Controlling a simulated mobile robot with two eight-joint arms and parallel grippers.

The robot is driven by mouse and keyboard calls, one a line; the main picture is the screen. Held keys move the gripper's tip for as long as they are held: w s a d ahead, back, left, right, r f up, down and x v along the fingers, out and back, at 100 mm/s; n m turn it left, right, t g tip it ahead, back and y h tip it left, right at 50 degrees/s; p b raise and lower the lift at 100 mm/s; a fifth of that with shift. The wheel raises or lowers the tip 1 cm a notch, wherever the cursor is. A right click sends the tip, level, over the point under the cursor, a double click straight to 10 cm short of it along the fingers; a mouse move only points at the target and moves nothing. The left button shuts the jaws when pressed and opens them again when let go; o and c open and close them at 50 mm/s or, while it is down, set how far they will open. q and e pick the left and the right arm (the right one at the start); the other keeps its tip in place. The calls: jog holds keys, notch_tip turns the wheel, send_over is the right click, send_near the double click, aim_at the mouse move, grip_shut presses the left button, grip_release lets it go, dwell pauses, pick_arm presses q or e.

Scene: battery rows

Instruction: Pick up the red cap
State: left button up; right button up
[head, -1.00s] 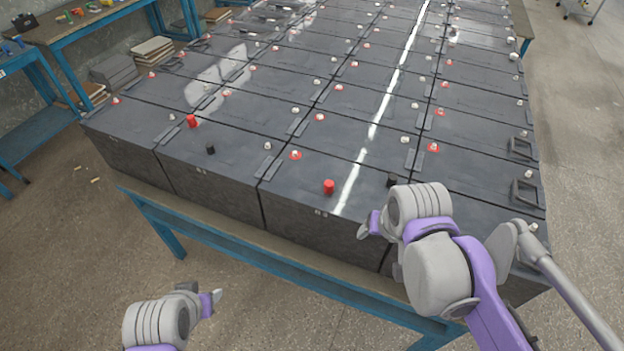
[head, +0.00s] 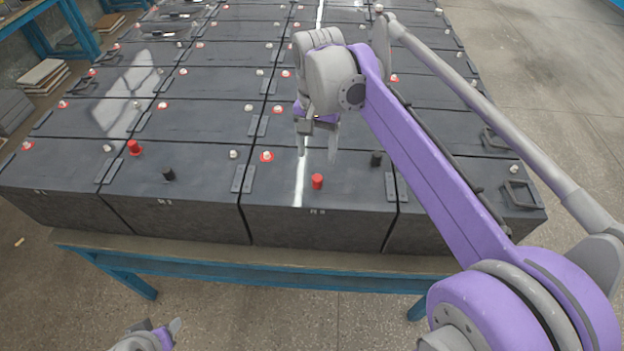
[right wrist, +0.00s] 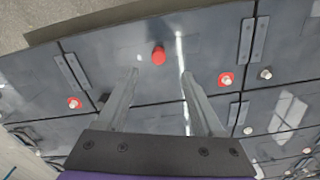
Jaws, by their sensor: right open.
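A red cap (head: 317,181) stands upright on the front of a dark battery in the front row. My right gripper (head: 317,150) is open and empty above the batteries, just behind this cap in the head view. In the right wrist view the same cap (right wrist: 158,56) shows beyond the two fingertips, roughly centred between them. A second red cap (head: 134,147) stands on a battery further left. My left gripper (head: 165,335) is low at the bottom edge, partly cut off, away from the batteries.
Black caps stand on the batteries, one to the right (head: 376,158) and one to the left (head: 168,174). Several pale terminals and handles stick up from the battery tops. The batteries rest on a blue-framed table (head: 200,271). The floor in front is free.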

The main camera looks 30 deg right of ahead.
aim_at(317, 177)
notch_tip(317, 177, down, 8)
jog(key=shift+d+f, duration=0.1)
jog(key=shift+d, duration=0.05)
grip_shut()
dwell(0.6)
